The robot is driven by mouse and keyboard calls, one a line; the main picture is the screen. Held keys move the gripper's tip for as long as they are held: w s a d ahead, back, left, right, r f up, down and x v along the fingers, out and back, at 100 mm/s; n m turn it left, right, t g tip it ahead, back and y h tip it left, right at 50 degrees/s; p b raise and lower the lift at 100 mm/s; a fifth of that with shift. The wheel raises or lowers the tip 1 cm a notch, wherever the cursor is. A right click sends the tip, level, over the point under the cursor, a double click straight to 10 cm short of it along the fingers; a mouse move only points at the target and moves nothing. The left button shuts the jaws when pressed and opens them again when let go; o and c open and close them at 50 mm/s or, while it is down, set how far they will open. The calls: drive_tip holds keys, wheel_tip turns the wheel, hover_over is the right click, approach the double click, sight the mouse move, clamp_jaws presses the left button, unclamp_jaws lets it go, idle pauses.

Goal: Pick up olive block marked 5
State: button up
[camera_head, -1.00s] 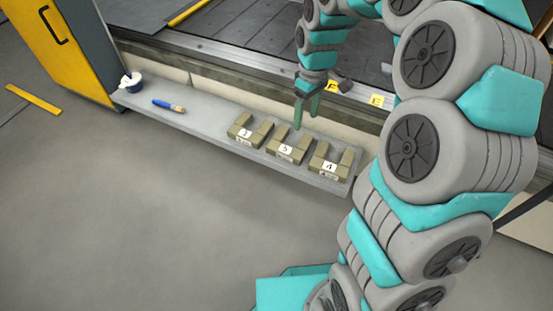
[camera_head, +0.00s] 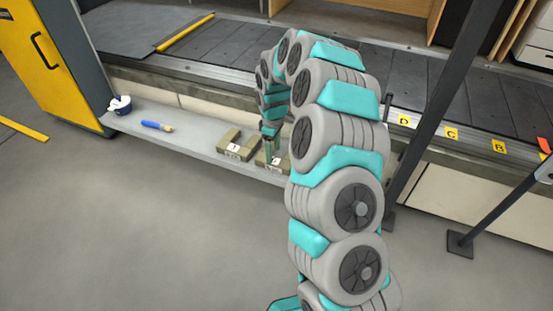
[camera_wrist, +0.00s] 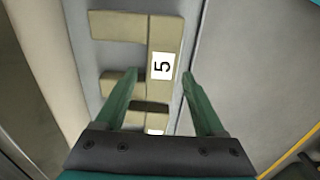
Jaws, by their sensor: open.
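The olive block marked 5 (camera_wrist: 165,42) is a U-shaped piece with a white label, lying on a grey shelf. In the wrist view my gripper (camera_wrist: 158,76) is open. Its green fingers appear on either side of the labelled bar of the block, with nothing held; I cannot tell their height over it. In the head view my gripper (camera_head: 271,148) is at an olive block (camera_head: 262,161) whose number is too small to read and which is partly hidden by the fingers. Another olive block (camera_head: 237,148) lies to its left.
The grey shelf (camera_head: 200,143) runs along the foot of the slat conveyor (camera_head: 232,55). A blue-handled brush (camera_head: 155,126) and a dark cup (camera_head: 119,107) lie farther left. Part of another olive block (camera_wrist: 147,117) shows close by in the wrist view. My arm hides the shelf's right end.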

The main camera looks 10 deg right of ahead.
sight(274, 160)
drive_tip(key=f, duration=0.4)
drive_tip(key=shift+s+f, duration=0.2)
drive_tip(key=shift+f, duration=0.1)
drive_tip(key=shift+c, duration=0.2)
clamp_jaws()
